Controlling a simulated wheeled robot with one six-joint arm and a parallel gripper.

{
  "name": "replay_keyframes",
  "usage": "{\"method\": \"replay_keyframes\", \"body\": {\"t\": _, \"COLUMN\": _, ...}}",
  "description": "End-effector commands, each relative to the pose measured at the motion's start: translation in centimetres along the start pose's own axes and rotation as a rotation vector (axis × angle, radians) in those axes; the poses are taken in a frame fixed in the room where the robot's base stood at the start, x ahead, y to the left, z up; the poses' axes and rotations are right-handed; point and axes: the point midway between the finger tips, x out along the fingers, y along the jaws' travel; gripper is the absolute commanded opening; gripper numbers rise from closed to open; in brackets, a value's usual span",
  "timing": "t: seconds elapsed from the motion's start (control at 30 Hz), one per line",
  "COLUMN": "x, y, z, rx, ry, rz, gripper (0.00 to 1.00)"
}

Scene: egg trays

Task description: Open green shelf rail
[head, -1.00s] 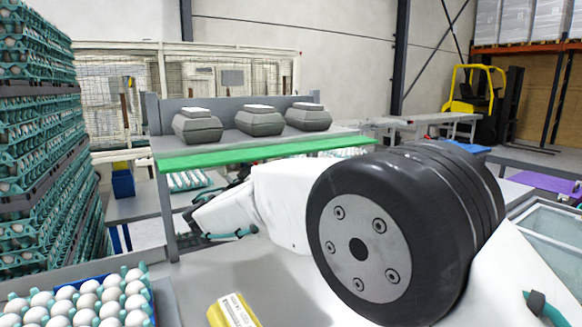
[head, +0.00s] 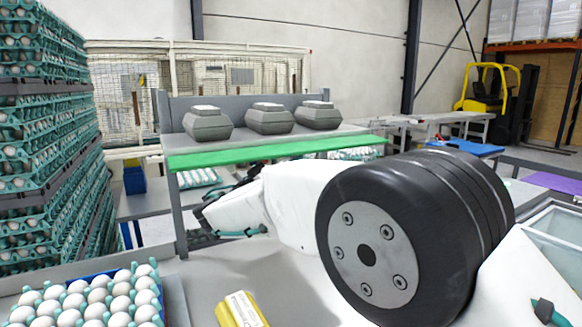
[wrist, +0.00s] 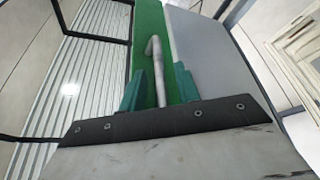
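The green shelf rail (head: 275,149) runs along the front edge of the grey shelf (head: 250,142) in the head view. In the wrist view the rail (wrist: 147,30) is a green strip beyond my fingers. My gripper (head: 207,212) is below the rail's left part in the head view, partly hidden by my arm. In the wrist view my gripper (wrist: 158,90) has two teal fingers standing apart. A grey bent rod (wrist: 157,70) shows between them against the green; I see no finger closed on it.
Several grey egg cartons (head: 270,118) stand on the shelf. Tall stacks of egg trays (head: 45,150) rise at the left. A tray of white eggs (head: 85,300) and a yellow item (head: 240,310) are in front. A grey shelf post (head: 179,215) stands beside my gripper.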

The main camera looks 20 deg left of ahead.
Motion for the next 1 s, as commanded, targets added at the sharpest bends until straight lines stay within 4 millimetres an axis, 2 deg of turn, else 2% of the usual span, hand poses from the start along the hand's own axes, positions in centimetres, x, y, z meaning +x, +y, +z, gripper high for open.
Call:
{"method": "replay_keyframes", "body": {"t": 0.17, "x": -0.9, "y": 0.0, "z": 0.1, "rx": -0.001, "ry": 0.0, "rz": -0.001, "gripper": 0.32}}
{"method": "replay_keyframes", "body": {"t": 0.5, "x": -6.3, "y": -0.1, "z": 0.1, "rx": 0.0, "ry": 0.0, "rz": 0.0, "gripper": 0.32}}
{"method": "replay_keyframes", "body": {"t": 0.6, "x": -7.3, "y": 0.0, "z": 0.0, "rx": 0.0, "ry": -0.001, "rz": 0.001, "gripper": 0.32}}
{"method": "replay_keyframes", "body": {"t": 1.0, "x": -7.6, "y": 0.0, "z": 0.1, "rx": 0.0, "ry": -0.001, "rz": 0.002, "gripper": 0.32}}
